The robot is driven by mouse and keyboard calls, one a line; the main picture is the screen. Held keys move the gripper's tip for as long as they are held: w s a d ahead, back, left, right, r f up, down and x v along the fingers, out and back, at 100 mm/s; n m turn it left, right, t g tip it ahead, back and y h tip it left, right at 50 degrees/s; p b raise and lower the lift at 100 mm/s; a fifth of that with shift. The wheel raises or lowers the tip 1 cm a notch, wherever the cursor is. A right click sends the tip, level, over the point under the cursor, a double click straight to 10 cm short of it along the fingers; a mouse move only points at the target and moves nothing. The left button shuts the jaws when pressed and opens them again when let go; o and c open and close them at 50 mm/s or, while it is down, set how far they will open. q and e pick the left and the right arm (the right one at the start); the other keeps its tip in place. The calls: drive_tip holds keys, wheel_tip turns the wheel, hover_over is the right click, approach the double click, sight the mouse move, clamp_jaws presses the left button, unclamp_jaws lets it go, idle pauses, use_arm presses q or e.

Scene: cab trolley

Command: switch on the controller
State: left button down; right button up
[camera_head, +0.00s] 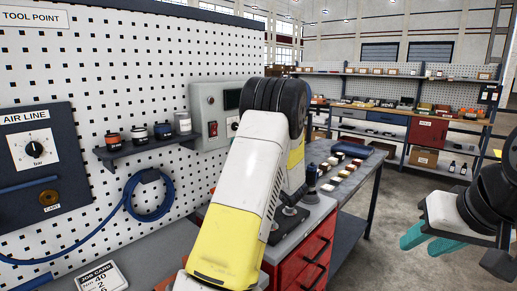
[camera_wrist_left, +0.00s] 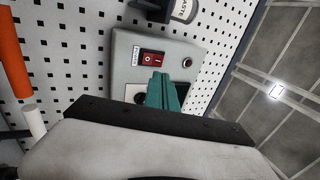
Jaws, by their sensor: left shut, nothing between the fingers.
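The controller is a grey box (camera_head: 203,97) on the pegboard, partly hidden by my left arm in the head view. Its red rocker switch (camera_head: 213,129) shows left of the arm. In the left wrist view the box (camera_wrist_left: 124,48) fills the middle, with the red switch (camera_wrist_left: 152,58) beside a small label and a round button (camera_wrist_left: 187,62). My left gripper (camera_wrist_left: 162,84) is shut and empty, its teal tips just below the switch in the picture; I cannot tell whether they touch the box. A dial is partly hidden by them. My right gripper (camera_head: 427,241) is open and empty at the right.
A small shelf (camera_head: 145,150) with several jars is left of the controller. A blue hose (camera_head: 127,199) and an air line panel (camera_head: 41,155) are further left. A red drawer cabinet (camera_head: 303,257) stands below my left arm. Open floor lies at the right.

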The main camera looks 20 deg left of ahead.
sight(215, 126)
use_arm(q)
drive_tip(key=x, duration=0.9)
drive_tip(key=shift+a, duration=0.15)
